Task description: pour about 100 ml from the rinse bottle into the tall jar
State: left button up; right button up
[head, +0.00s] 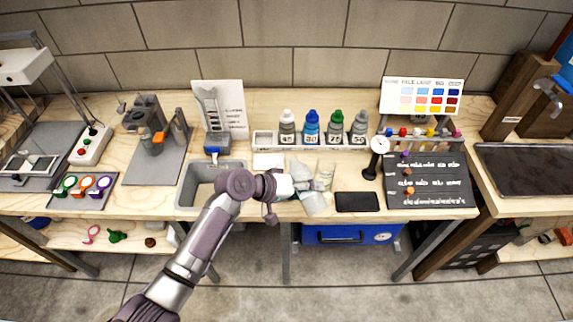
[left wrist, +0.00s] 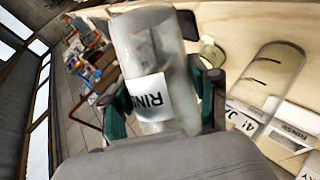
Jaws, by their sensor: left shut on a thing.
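My left gripper (head: 291,186) is shut on the rinse bottle (head: 313,203), a clear, pale bottle in front of the bench's middle. The left wrist view shows the bottle (left wrist: 148,45) between the fingers, its white label partly reading "RIN". It looks tilted in the head view; whether liquid leaves it cannot be told. The tall jar (head: 326,172), clear glass, stands on the bench just right of and behind the bottle. The jar also shows in the left wrist view (left wrist: 272,78), with dark marks and a label, apart from the bottle. My right gripper is out of view.
A grey sink (head: 183,190) is left of the gripper. Several capped bottles (head: 311,127) stand in a rack behind. A dark board (head: 440,190) lies further right.

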pick_arm(q)
jog(key=shift+r, duration=0.15)
jog(key=shift+d, duration=0.1)
jog(key=shift+f, duration=0.25)
jog(key=shift+s+f+n+b, duration=0.1)
jog(key=shift+n+b, duration=0.2)
jog(key=shift+b, duration=0.15)
jog(key=shift+f+g+h+b, duration=0.4)
jog(key=shift+f+b, duration=0.1)
dwell(0.5)
jog(key=shift+r+n, duration=0.3)
jog(key=shift+w+r+n+g+h+p, duration=0.2)
jog(key=shift+r+n+g+p, duration=0.1)
jog(key=shift+r+p, duration=0.4)
jog(key=shift+w+r+n+g+h+p, duration=0.1)
jog(key=shift+r+n+g+h+p, duration=0.15)
jog(key=shift+r+p, duration=0.4)
dwell(1.6)
